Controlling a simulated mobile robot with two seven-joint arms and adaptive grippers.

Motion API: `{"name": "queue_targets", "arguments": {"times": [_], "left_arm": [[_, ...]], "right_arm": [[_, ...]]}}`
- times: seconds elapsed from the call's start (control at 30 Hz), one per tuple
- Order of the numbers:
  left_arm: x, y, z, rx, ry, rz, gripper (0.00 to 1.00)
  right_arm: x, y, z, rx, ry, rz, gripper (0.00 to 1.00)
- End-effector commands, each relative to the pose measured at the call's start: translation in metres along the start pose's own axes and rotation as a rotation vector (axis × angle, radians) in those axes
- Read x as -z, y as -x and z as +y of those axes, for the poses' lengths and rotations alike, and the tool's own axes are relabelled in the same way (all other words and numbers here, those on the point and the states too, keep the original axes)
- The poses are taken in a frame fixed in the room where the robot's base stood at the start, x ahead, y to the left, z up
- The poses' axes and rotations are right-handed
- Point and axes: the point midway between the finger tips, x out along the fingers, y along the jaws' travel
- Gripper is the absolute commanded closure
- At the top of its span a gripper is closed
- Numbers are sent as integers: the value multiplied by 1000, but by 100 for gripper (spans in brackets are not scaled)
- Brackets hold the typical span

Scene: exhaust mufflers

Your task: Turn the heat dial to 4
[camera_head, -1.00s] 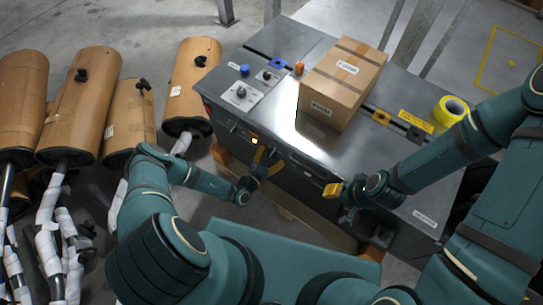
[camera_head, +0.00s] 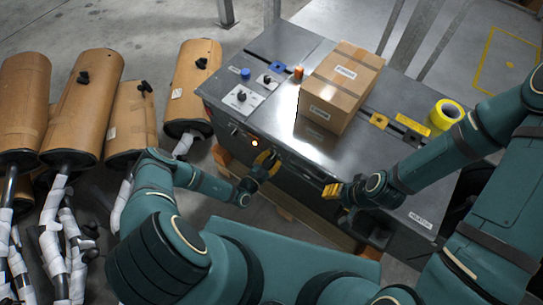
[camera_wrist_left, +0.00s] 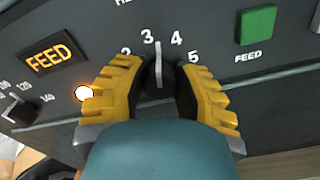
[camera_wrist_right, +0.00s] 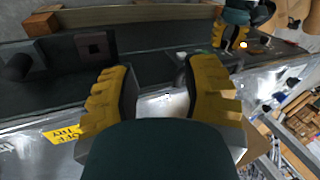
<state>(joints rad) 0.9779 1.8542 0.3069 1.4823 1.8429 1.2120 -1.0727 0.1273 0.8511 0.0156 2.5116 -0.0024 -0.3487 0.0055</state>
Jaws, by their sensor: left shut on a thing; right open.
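The heat dial is a dark round knob with a pale pointer (camera_wrist_left: 158,66) in the left wrist view. Numbers 2 to 5 are printed around it, and the pointer stands between 3 and 4. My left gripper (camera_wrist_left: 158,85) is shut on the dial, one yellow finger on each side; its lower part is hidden. In the head view my left gripper (camera_head: 266,163) is at the machine's front face. My right gripper (camera_head: 334,191) is near the right part of the front face. It is open and empty in the right wrist view (camera_wrist_right: 160,95).
A lit FEED lamp (camera_wrist_left: 51,55), a glowing light (camera_wrist_left: 84,93) and a green FEED button (camera_wrist_left: 257,25) are near the dial. A cardboard box (camera_head: 340,85) and yellow tape (camera_head: 447,113) sit on the machine top (camera_head: 300,140). Several mufflers (camera_head: 87,100) stand left.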

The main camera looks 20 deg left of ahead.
Motion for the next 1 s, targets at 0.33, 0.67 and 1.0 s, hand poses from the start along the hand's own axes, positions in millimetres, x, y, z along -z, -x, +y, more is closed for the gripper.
{"name": "queue_targets", "arguments": {"times": [0.33, 0.67, 1.0], "left_arm": [[-2, 0, 1, 0, -277, 1, 100], [-1, 0, 0, 0, -443, 1, 100], [0, 0, 0, 0, -490, 0, 100]], "right_arm": [[7, 26, -10, -2, -5, 15, 53], [13, 36, -14, -3, -9, 27, 53], [14, 38, -14, -3, -10, 31, 53]]}}
